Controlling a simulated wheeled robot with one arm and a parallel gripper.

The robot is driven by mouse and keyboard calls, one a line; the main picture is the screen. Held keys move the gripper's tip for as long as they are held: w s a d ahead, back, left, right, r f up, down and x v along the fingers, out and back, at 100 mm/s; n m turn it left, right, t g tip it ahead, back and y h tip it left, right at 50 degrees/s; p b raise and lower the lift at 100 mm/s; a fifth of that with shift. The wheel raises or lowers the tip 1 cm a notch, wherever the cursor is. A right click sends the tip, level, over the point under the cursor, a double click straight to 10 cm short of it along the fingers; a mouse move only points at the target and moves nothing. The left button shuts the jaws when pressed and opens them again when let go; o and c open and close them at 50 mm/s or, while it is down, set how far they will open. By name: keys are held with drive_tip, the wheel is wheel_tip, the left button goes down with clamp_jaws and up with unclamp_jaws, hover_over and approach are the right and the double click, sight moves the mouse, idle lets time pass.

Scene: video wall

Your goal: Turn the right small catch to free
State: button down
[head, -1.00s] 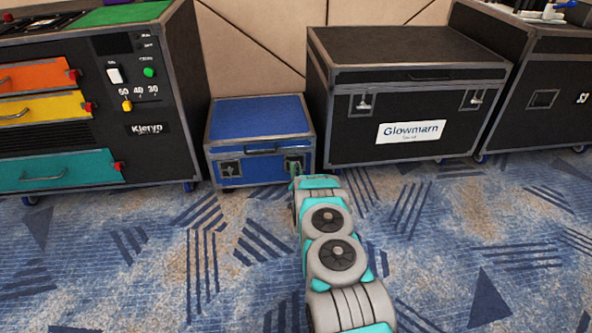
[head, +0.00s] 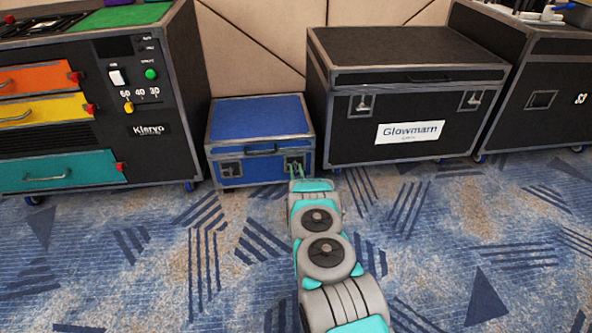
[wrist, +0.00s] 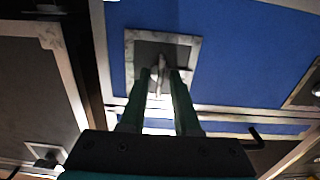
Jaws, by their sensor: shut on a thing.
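The blue case (head: 259,116) stands low on the carpet between the black cases, its lid down. Its right small catch (head: 293,160) is on the right of the front face, in a pale-framed dark plate. In the wrist view the catch (wrist: 159,69) shows as a thin grey piece, roughly upright in the picture, between green fingertips. My gripper (head: 299,172) reaches it from the front; in the wrist view my gripper (wrist: 161,80) is shut on the catch. The fingers hide part of it. The left small catch (head: 231,169) sits apart on the same face.
The black Glowmarn case (head: 350,135) stands close on the right, with its own latches. The black Klervo cabinet (head: 160,100) with coloured drawers is on the left. A handle (head: 262,152) lies between the blue case's catches. Patterned carpet in front is clear.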

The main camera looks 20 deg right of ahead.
drive_tip(key=shift+f, duration=0.15)
drive_tip(key=c, duration=1)
unclamp_jaws()
drive_tip(key=shift+s, duration=0.15)
drive_tip(key=shift+v, duration=3.8)
